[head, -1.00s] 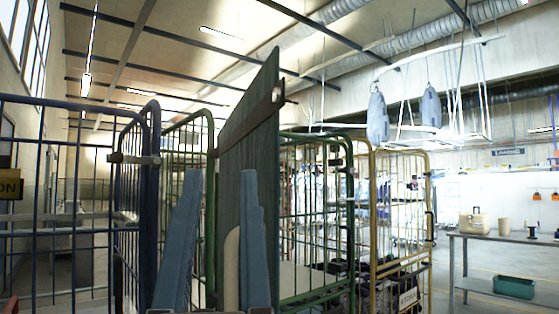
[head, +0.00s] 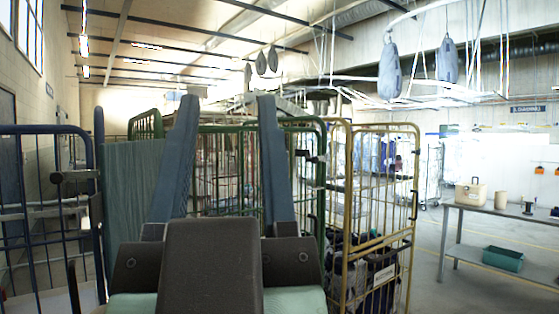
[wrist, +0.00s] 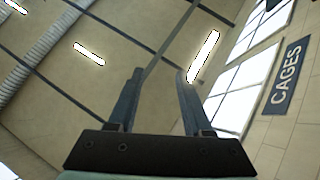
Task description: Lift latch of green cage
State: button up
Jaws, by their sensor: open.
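The green cage (head: 323,190) stands behind my gripper in the head view. A small dark fitting (head: 308,154), likely its latch, sits on its right post, to the right of my fingers; its exact position is hard to tell. My gripper (head: 227,98) points up with its two blue-grey fingers apart and nothing between them. It covers much of the green cage's middle. In the wrist view my open gripper (wrist: 158,72) faces the ceiling, and no cage or latch shows there.
A blue cage (head: 45,130) with a dark latch (head: 75,177) stands at left, beside a green solid panel (head: 135,190). A yellow cage (head: 414,170) holding dark items is close on the right. A grey table (head: 490,217) stands farther right, with open floor before it.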

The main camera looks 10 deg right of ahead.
aim_at(314, 160)
jog(key=i+l, duration=0.2)
jog(key=l, duration=0.15)
jog(key=i+l+u, duration=0.1)
jog(key=i+l, duration=0.35)
jog(key=l, duration=0.3)
jog(key=i+l+u, duration=0.1)
jog(key=l, duration=0.25)
jog(key=i+l, duration=0.25)
jog(key=l, duration=0.15)
jog(key=i+l, duration=0.2)
jog(key=i, duration=0.2)
jog(key=i+l+u, duration=0.1)
jog(key=i, duration=0.3)
jog(key=i+l, duration=0.3)
jog(key=i+j+u, duration=0.05)
jog(key=i, duration=0.05)
